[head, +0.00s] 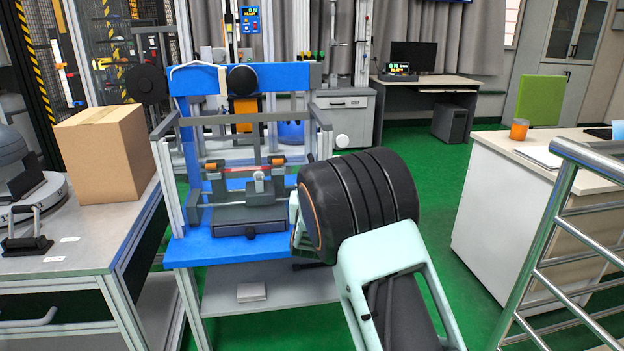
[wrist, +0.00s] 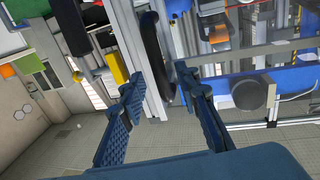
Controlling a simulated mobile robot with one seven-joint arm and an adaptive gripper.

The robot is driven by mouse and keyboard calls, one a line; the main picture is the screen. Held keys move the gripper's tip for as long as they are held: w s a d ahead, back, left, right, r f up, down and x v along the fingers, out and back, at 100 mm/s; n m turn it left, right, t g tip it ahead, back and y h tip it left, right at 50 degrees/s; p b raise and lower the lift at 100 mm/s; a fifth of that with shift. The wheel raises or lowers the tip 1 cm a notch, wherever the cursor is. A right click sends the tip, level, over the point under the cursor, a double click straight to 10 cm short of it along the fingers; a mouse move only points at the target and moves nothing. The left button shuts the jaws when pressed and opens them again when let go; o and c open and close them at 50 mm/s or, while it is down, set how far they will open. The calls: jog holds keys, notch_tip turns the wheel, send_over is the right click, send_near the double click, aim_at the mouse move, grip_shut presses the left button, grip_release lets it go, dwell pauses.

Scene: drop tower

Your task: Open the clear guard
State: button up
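The clear guard (head: 244,118) is on the front of the blue drop tower (head: 205,82) in the head view. Its grey top bar and side arms show, but the see-through panel is hard to make out. It looks down, in front of the red-marked specimen fixture (head: 245,170). In the head view my arm hides my gripper. In the wrist view my gripper (wrist: 162,82) is open, its two dark blue fingers apart.
A cardboard box (head: 107,153) stands on the left bench, close to the tower. A white desk (head: 515,205) and a metal railing (head: 545,235) are at the right. Green floor (head: 440,180) is open between tower and desk.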

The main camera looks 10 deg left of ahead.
jog(key=shift+w+a, duration=0.1)
jog(key=shift+w, duration=1.65)
